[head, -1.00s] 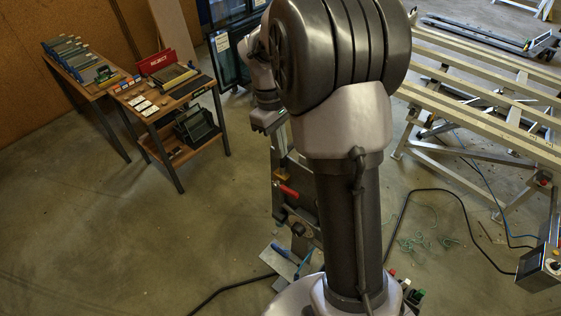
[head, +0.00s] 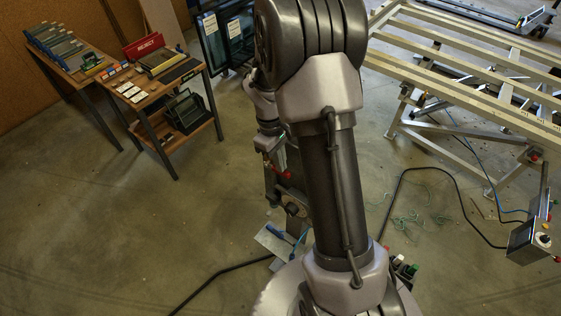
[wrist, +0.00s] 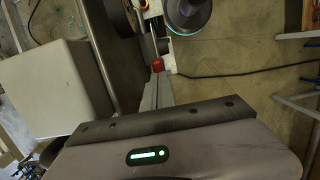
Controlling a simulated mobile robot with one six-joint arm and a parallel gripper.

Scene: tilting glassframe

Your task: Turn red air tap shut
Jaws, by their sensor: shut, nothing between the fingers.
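A small red piece, which looks like the red air tap (wrist: 157,65), shows in the wrist view just beyond the tip of my gripper (wrist: 156,80). In the head view the red tap (head: 286,174) is partly hidden behind my arm and wrist. My gripper's fingers are shut together with nothing between them. Their tip is close to the red piece; I cannot tell whether they touch. In the head view my gripper's fingers are hidden. The tap's exact handle angle is too small to tell.
A wooden bench (head: 152,77) with a red box (head: 143,46) stands at the left. A slatted frame table (head: 470,65) stands at the right, with a control box (head: 525,243) near it. A black hose (head: 215,277) and green string (head: 408,222) lie on the floor. Open floor lies at left.

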